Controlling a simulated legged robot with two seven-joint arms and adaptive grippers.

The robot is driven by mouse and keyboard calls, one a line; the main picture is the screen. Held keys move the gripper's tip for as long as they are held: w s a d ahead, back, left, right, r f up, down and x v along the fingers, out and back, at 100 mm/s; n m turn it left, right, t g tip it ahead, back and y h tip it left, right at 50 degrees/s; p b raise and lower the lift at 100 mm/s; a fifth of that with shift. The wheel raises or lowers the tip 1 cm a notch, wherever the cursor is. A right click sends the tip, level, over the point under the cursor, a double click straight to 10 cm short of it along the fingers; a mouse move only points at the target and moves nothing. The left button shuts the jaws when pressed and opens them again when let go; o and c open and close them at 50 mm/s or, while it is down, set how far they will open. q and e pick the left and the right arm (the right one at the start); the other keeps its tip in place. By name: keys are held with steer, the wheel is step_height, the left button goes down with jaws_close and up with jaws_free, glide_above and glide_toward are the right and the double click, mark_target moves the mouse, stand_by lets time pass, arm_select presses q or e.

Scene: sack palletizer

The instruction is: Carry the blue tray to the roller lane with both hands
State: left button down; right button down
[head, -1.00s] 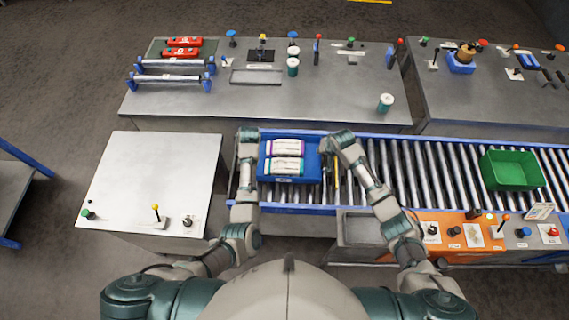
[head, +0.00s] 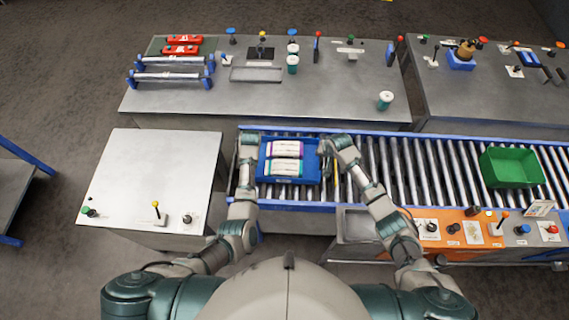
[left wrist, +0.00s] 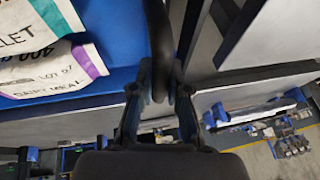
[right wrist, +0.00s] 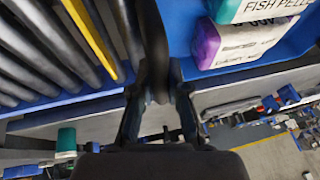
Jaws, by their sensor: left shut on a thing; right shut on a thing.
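The blue tray (head: 290,181) is at the left end of the roller lane (head: 410,170), over or on the rollers; I cannot tell whether it touches them. Two white sacks (head: 285,158) lie in it, one with purple ends and one with teal ends. My left gripper (left wrist: 160,95) is shut on the tray's dark handle at its left side. My right gripper (right wrist: 160,95) is shut on the matching handle at its right side. The tray looks about level in the head view.
A green bin (head: 510,167) stands on the lane at the right. A back bench (head: 330,95) holds rollers, jars and levers. An orange control panel (head: 465,235) is in front of the lane. Rollers between tray and bin are clear.

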arm_select(q)
steer(key=shift+f, duration=0.2)
arm_select(e)
steer(key=shift+f, duration=0.2)
arm_select(q)
steer(key=shift+a+f, duration=0.2)
arm_select(e)
steer(key=shift+a+f, duration=0.15)
steer(key=shift+f, duration=0.05)
arm_select(q)
steer(key=c, duration=1.2)
jaws_free()
steer(key=shift+a, duration=0.2)
steer(key=shift+c, duration=0.2)
arm_select(e)
steer(key=c, duration=1.2)
jaws_free()
steer(key=shift+a, duration=0.2)
steer(key=shift+c, duration=0.2)
arm_select(q)
steer(key=shift+o, duration=0.4)
steer(key=shift+s+a+f, duration=0.1)
steer(key=shift+a, duration=0.35)
arm_select(e)
steer(key=shift+o, duration=0.4)
steer(key=shift+s+a+r, duration=0.1)
steer(key=shift+a, duration=0.4)
